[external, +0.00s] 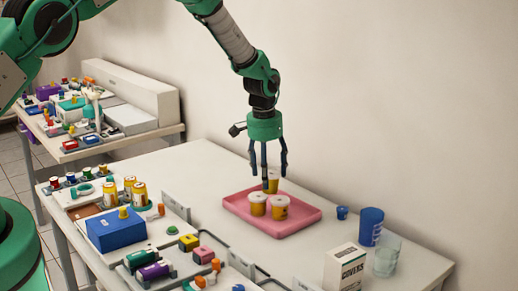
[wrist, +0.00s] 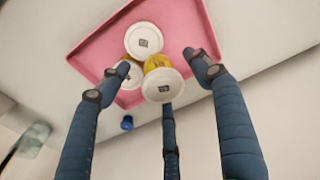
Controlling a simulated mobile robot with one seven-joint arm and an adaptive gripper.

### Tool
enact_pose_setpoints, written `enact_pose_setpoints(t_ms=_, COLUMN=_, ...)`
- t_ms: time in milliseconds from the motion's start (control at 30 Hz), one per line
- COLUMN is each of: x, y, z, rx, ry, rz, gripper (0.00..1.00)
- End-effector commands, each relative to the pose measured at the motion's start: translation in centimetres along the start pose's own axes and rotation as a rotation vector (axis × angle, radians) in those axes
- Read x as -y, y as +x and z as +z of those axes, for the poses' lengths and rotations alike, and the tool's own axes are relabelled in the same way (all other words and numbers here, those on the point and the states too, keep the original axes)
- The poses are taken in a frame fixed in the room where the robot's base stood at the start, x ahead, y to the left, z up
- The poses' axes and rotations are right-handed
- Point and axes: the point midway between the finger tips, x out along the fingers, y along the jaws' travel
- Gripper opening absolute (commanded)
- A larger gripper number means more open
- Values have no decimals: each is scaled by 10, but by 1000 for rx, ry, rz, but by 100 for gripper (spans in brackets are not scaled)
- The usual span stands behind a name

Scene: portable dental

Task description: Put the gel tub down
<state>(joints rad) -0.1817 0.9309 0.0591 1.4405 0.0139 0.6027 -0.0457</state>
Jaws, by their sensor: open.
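A pink tray (external: 236,205) lies on the white table and also fills the top of the wrist view (wrist: 195,20). It holds yellow gel tubs with white lids: a front left one (external: 258,206), a front right one (external: 279,208) and a rear one (external: 273,182). My three-fingered gripper (external: 268,174) points straight down over the rear tub, its fingers spread. In the wrist view, my gripper (wrist: 162,76) is open around the nearest tub's lid (wrist: 162,86), with visible gaps to the outer fingers. Whether the back finger touches it is unclear. The tubs look upright.
Right of the tray stand a small blue cup (external: 342,212), a tall blue cup (external: 371,227), a clear glass (external: 385,258) and a white covers box (external: 344,268). Cluttered trays and a blue box (external: 116,230) fill the left side. Bare table lies behind the tray.

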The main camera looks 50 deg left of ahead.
Motion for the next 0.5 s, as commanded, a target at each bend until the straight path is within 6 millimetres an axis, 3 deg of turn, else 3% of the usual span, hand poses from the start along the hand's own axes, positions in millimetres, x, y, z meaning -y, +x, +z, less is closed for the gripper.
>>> enact_pose_setpoints(t_ms=267, x=0, y=-10, z=-2, rx=0, ry=0, rz=0, gripper=64)
enact_pose_setpoints(t_ms=500, x=0, y=-33, z=-2, rx=-2, ry=0, rz=0, gripper=64)
